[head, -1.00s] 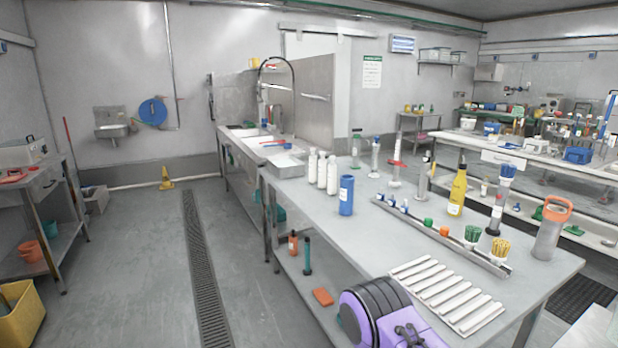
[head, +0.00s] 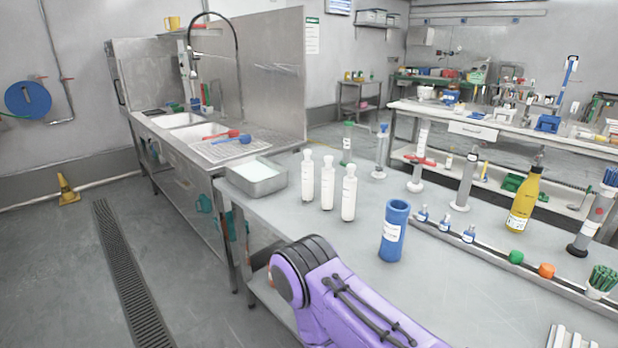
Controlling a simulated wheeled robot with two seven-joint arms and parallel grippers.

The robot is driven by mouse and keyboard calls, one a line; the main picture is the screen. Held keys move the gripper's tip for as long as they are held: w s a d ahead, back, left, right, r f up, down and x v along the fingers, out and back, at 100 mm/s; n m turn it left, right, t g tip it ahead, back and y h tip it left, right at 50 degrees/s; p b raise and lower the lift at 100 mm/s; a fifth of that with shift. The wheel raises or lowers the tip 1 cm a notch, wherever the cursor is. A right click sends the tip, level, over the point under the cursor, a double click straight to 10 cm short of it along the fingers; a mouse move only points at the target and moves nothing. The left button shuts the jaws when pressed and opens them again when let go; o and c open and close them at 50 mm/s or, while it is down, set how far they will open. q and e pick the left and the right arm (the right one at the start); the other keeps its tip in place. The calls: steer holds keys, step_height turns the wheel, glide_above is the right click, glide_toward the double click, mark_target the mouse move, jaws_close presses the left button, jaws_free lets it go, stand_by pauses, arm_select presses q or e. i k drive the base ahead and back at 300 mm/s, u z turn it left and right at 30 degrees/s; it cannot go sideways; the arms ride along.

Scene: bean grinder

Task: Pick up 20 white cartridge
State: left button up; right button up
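Three white cartridges stand upright in a close group on the grey steel table (head: 330,240): a left one (head: 308,180), a middle one (head: 327,183) and a right, nearest one (head: 348,195). They are slim white cylinders with narrower tops. Any number marked on them is too small to read. A purple link of my arm with a black ribbed joint reaches over the near edge of the table, short of the cartridges. Neither of my grippers shows in the head view.
A blue cylinder (head: 394,232) stands right of the cartridges, and a metal tray (head: 258,178) left of them. Behind are a green-topped cylinder (head: 347,145) and a blue-topped one (head: 382,152). A long rack (head: 490,263) and a yellow bottle (head: 524,200) are at right.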

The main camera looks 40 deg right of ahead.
mark_target(350, 180)
steer(key=i, duration=2.25)
steer(key=z, duration=3.75)
